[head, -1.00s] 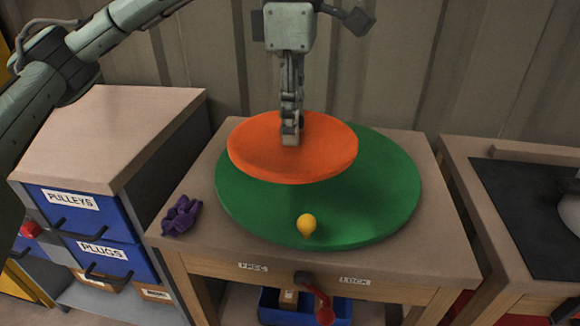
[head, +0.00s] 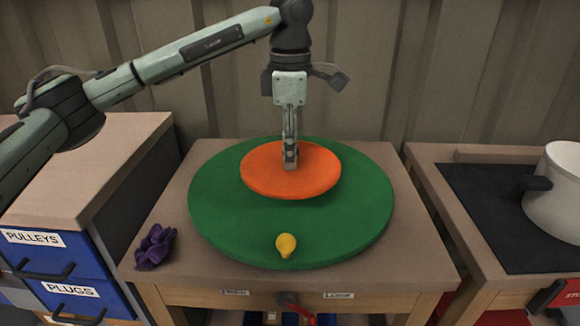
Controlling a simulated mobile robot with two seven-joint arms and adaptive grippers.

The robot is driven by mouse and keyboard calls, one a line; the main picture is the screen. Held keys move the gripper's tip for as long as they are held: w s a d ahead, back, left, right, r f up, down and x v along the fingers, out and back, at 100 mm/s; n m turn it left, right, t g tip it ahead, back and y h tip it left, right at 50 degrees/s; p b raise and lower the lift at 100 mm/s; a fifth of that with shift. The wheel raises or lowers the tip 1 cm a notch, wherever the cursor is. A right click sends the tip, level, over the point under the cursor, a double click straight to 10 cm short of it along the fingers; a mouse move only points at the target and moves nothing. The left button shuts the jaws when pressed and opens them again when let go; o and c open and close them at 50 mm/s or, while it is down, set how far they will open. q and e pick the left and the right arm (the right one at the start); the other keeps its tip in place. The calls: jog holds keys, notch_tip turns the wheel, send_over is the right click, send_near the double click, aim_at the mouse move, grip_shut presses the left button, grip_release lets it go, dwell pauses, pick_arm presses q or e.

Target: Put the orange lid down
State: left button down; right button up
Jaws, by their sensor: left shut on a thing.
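The orange lid (head: 265,178) is a round disc, close to level, over the back middle of the round green turntable (head: 225,220). It is resting on the green surface or just above it; I cannot tell which. My left gripper (head: 290,160) points straight down at the lid's middle and is shut on it. The part between the fingers is hidden. My right gripper is not in view.
A yellow bulb-shaped thing (head: 286,244) sits on the turntable's front part. A crumpled purple thing (head: 155,246) lies at the table's (head: 410,255) left front. A white pot (head: 556,190) stands on a dark hob at right. Blue drawers (head: 80,265) stand at left.

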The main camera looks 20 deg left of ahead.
pick_arm(q)
notch_tip(320, 180, down, 4)
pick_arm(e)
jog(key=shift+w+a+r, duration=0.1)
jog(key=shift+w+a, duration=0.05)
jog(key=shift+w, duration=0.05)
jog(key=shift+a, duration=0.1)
pick_arm(q)
jog(key=shift+f, duration=0.15)
jog(key=c, duration=1.3)
grip_release()
jog(key=shift+o, duration=0.2)
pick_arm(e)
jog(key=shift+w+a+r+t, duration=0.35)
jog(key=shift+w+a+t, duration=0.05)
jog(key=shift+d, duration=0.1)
